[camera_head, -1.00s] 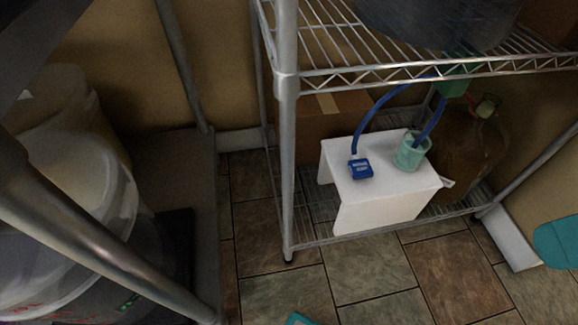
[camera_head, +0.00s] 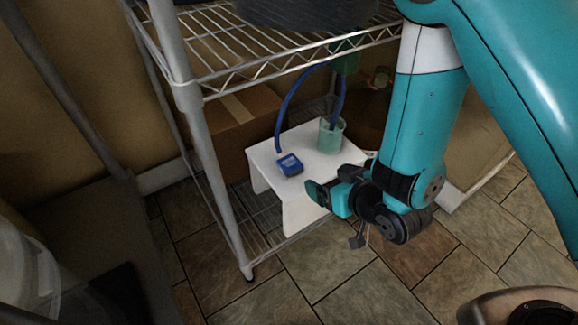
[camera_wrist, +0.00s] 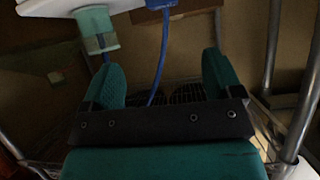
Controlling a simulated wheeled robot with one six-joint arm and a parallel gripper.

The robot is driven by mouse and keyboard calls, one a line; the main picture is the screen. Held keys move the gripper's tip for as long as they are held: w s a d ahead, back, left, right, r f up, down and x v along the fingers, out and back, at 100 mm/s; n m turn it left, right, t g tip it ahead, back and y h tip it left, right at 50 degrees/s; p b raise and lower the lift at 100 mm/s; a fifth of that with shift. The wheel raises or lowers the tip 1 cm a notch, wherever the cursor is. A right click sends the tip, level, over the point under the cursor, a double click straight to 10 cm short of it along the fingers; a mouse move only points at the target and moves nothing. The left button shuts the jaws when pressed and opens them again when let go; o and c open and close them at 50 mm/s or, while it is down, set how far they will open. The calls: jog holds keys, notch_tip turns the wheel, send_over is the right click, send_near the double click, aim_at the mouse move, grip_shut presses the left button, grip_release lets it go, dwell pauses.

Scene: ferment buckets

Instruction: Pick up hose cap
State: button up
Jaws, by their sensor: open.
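The blue hose cap (camera_head: 289,164), a small block with a pale label, lies on the white stool (camera_head: 322,160) at the end of a blue hose (camera_head: 281,118). My gripper (camera_head: 328,190) is at the stool's front right side, apart from the cap and to its lower right in the head view. In the wrist view my gripper (camera_wrist: 160,68) has its two teal fingers spread and empty. The blue hose (camera_wrist: 161,60) shows in the gap between them, beyond the fingers. A dark blue piece at the top edge there may be the cap, mostly cut off.
A pale green cup (camera_head: 331,134) holding a hose stands on the stool, right of the cap. The wire shelf (camera_head: 290,50) overhangs the stool, and its metal post (camera_head: 200,130) stands at left. The tiled floor in front is clear.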

jog(key=s+f, duration=0.1)
jog(key=f, duration=0.1)
jog(key=t+b, duration=0.1)
jog(key=b, duration=0.4)
send_near(289, 161)
jog(key=shift+w+a+f+n+y, duration=0.3)
jog(key=shift+w+a+n+y, duration=0.1)
jog(key=shift+w, duration=0.1)
jog(key=shift+w+a+f+b, duration=0.35)
jog(key=shift+w+a+f, duration=0.2)
jog(key=shift+w+f, duration=0.35)
jog(key=b+x, duration=0.3)
jog(key=x, duration=0.3)
jog(key=shift+w+d+r, duration=0.1)
jog(key=shift+w+d, duration=0.05)
jog(key=shift+d, duration=0.05)
jog(key=c, duration=1)
jog(key=shift+r, duration=0.15)
